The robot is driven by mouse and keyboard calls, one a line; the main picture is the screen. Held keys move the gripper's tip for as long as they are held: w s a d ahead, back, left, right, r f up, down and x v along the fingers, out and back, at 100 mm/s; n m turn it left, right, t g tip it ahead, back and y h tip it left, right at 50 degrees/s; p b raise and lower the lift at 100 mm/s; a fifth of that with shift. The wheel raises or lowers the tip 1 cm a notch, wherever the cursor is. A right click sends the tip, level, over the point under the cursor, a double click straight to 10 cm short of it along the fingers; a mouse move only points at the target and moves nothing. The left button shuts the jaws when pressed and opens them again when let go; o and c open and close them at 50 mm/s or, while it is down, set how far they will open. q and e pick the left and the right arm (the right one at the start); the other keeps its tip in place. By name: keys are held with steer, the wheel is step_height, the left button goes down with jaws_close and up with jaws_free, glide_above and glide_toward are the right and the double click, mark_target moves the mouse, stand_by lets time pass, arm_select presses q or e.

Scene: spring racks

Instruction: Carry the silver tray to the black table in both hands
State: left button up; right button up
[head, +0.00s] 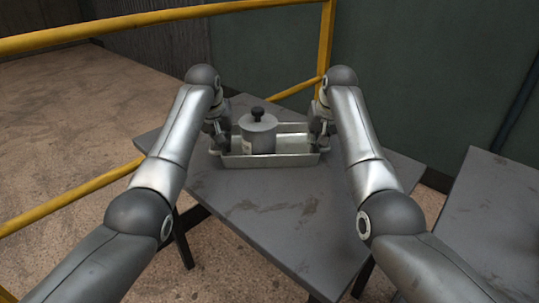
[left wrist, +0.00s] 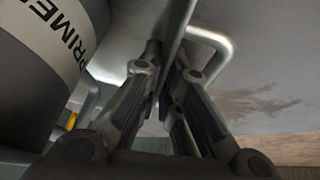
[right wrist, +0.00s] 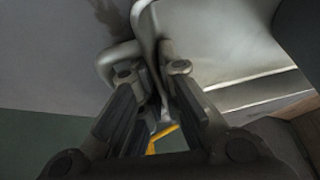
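The silver tray (head: 270,161) is a shallow rectangular metal tray at the far part of a dark grey table (head: 270,205). It looks level; I cannot tell whether it touches the tabletop. A grey can (head: 258,137) with a black knob stands in its left half; its lettering shows in the left wrist view (left wrist: 62,40). My left gripper (head: 221,144) is shut on the tray's left end wall, beside the handle (left wrist: 222,45). My right gripper (head: 318,142) is shut on the right end wall, beside that handle (right wrist: 112,58). Both fingertips straddle the walls closely.
A second dark table (head: 490,215) stands at the right, its visible top bare, with a gap between the tables. A yellow rail (head: 170,14) runs behind and left of the first table. Its near top is clear. A green wall stands behind.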

arm_select(q)
steer(key=o, duration=0.4)
steer(key=shift+r, duration=0.1)
steer(key=shift+c, duration=0.2)
arm_select(e)
steer(key=o, duration=0.4)
steer(key=shift+r, duration=0.1)
steer(key=shift+c, duration=0.2)
arm_select(q)
steer(key=shift+r, duration=0.1)
arm_select(e)
steer(key=shift+d+r, duration=0.1)
steer(key=shift+r, duration=0.05)
